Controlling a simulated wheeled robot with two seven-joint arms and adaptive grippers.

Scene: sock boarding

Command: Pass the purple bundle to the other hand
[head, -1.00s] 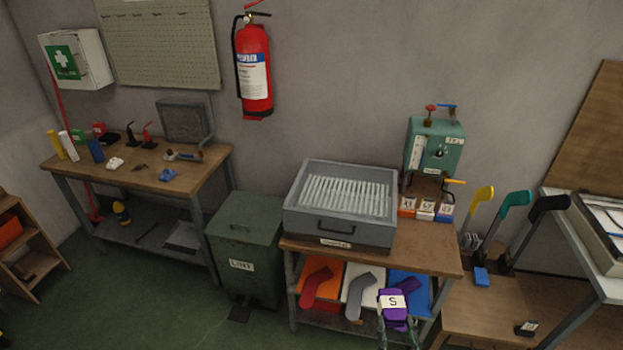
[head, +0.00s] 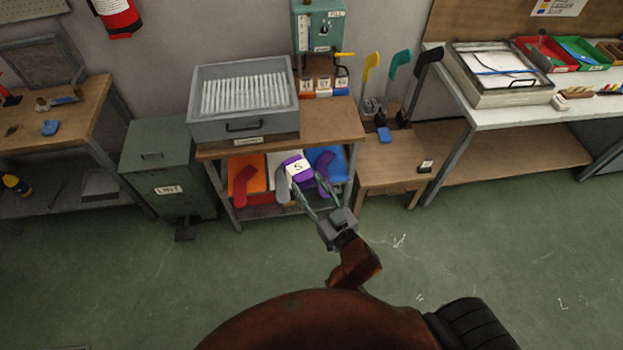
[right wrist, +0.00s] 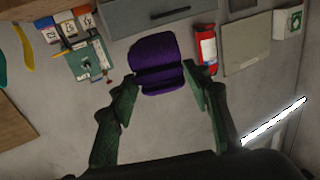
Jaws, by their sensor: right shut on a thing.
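The purple bundle (head: 299,167) carries a white label marked "S" and shows in front of the workbench's lower shelf in the head view. My right gripper (head: 311,190) is shut on it, with the bundle held at the fingertips. In the right wrist view the purple bundle (right wrist: 157,64) sits folded between the two green fingers of my right gripper (right wrist: 160,88). Its label does not show there. My left gripper is not in view.
A workbench (head: 335,133) bears a grey tray of white rods (head: 243,98). Red, grey and purple socks lie by coloured bins on its lower shelf. A green lint bin (head: 170,170) stands left of it. The floor in front is clear.

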